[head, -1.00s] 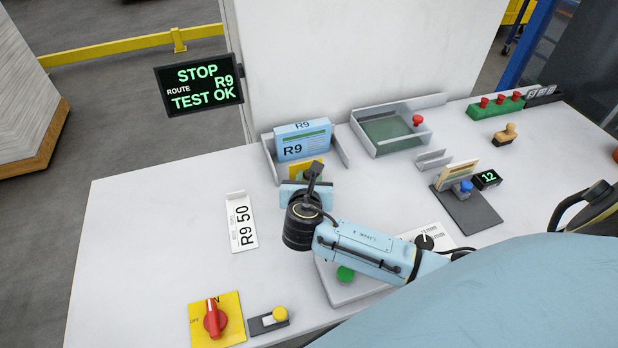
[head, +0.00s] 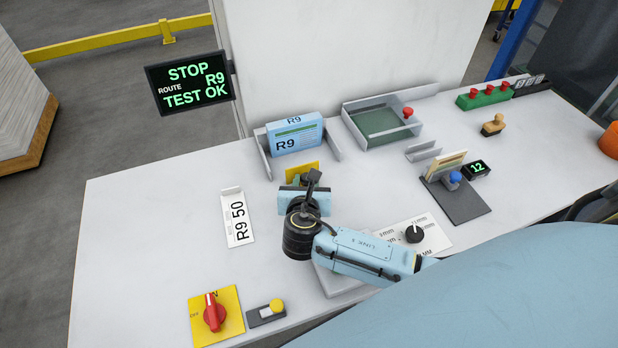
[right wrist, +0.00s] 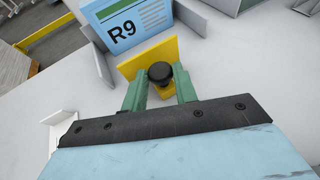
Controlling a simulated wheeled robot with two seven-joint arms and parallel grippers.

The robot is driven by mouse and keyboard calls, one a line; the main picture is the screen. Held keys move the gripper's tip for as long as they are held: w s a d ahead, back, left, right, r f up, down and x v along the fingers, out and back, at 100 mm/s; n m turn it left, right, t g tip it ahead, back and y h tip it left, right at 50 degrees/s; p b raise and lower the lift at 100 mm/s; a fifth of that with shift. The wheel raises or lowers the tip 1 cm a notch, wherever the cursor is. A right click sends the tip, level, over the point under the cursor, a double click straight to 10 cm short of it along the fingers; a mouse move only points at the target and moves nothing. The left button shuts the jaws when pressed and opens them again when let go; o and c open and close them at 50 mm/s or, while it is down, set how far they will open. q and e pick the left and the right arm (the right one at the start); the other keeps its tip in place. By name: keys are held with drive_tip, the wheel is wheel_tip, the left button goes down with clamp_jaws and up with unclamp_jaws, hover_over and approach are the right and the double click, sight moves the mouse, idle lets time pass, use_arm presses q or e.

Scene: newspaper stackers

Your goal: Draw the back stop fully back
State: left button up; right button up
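The back stop is a yellow plate (head: 306,171) with a black knob (right wrist: 160,73), seen close up in the right wrist view. It stands in front of the blue R9 bundle (head: 295,135), with a strip of table between them. My right gripper (right wrist: 160,84) has its two green fingers on either side of the knob, and they appear to touch it on both sides. In the head view my right gripper (head: 305,185) mostly hides the knob and the near part of the stop. My left gripper is not in view.
Grey side guides (head: 333,143) flank the bundle. A red rotary switch (head: 214,313) is at the front left. A clear-walled tray (head: 382,122) stands at the back right. The left of the table is clear.

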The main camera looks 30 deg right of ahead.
drive_tip(key=o, duration=0.4)
drive_tip(key=shift+s, duration=0.3)
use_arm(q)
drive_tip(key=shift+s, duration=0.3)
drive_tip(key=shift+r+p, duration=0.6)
use_arm(e)
drive_tip(key=v, duration=1.3)
drive_tip(key=shift+s+a+r, duration=0.1)
drive_tip(key=shift+a, duration=0.05)
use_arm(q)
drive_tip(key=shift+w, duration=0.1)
